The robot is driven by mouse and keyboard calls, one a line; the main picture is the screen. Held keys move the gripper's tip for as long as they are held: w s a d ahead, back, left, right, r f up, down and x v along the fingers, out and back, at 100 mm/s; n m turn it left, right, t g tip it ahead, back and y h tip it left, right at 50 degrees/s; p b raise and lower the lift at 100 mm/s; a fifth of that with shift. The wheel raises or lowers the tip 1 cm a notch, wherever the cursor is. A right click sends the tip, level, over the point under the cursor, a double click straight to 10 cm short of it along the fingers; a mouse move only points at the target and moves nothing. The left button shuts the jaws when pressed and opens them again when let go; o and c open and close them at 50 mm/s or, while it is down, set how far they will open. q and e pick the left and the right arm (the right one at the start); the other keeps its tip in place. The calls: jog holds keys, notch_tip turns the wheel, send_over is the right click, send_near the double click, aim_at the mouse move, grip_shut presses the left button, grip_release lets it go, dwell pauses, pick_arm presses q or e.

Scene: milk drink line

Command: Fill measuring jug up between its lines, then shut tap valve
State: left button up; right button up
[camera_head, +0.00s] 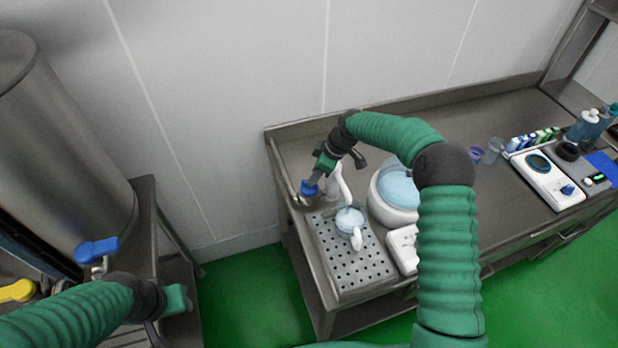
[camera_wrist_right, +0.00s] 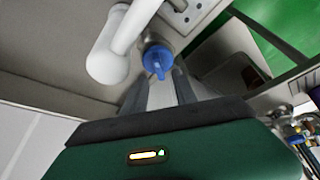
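The measuring jug (camera_head: 355,236) is clear with a white handle and stands on the perforated drip tray (camera_head: 347,287). Pale liquid shows inside it; its lines are too small to read. The white tap spout (camera_head: 338,184) is above the jug, and is large in the right wrist view (camera_wrist_right: 107,58). The blue tap valve (camera_head: 308,188) is beside the spout. My right gripper (camera_head: 317,180) is at the valve. In the right wrist view, its fingers stand apart with the blue valve (camera_wrist_right: 157,58) at their tips. My left gripper (camera_head: 178,299) is at lower left, its fingers unclear.
A white round vessel (camera_head: 382,205) with pale blue contents stands right of the tray. Cups, bottles and a white hotplate device (camera_head: 548,183) are farther right on the steel table. A large steel tank (camera_head: 60,150) with a blue-handled valve (camera_head: 97,249) stands at left.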

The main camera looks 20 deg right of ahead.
jog(key=f, duration=0.2)
jog(key=w+f, duration=0.1)
jog(key=f, duration=0.1)
jog(key=shift+a, duration=0.1)
jog(key=shift+a+f, duration=0.15)
jog(key=shift+a, duration=0.45)
jog(key=shift+c, duration=0.6)
jog(key=c, duration=0.5)
jog(key=shift+d, duration=0.25)
grip_shut()
